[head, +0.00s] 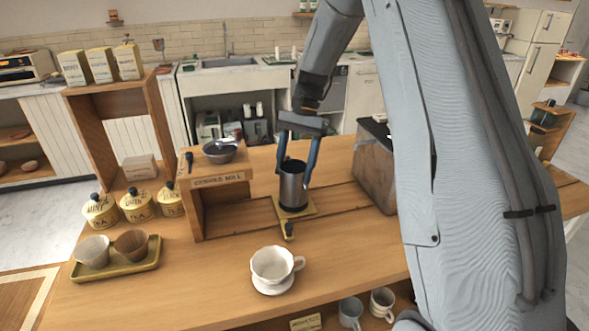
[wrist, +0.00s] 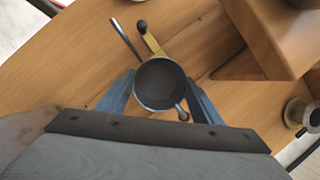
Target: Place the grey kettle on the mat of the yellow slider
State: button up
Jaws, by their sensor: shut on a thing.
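The grey kettle (head: 293,188) is a dark-mouthed, upright metal cylinder. My gripper (head: 294,178) is shut on it, with one blue-grey finger on each side. The yellow slider (head: 308,208) is under the kettle, with a dark knob (head: 289,229) on its near end. The kettle's base is over the slider's plate; I cannot tell whether it touches or hangs just above. The mat is hidden by the kettle. In the wrist view the kettle (wrist: 160,84) sits between the fingers (wrist: 160,92), and the slider's yellow arm (wrist: 152,43) shows beyond its rim.
A wooden grind-mill stand (head: 215,185) with a dark bowl (head: 219,151) is close on the left. A box-like bin (head: 375,168) stands to the right. A white cup (head: 272,264) is in front. Tea jars and a yellow tray (head: 118,270) are at far left.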

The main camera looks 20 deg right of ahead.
jog(key=shift+f, duration=0.55)
jog(key=shift+f, duration=0.1)
jog(key=o, duration=1.9)
jog(key=b+v, duration=0.3)
jog(key=v, duration=0.9)
jog(key=shift+b, duration=0.35)
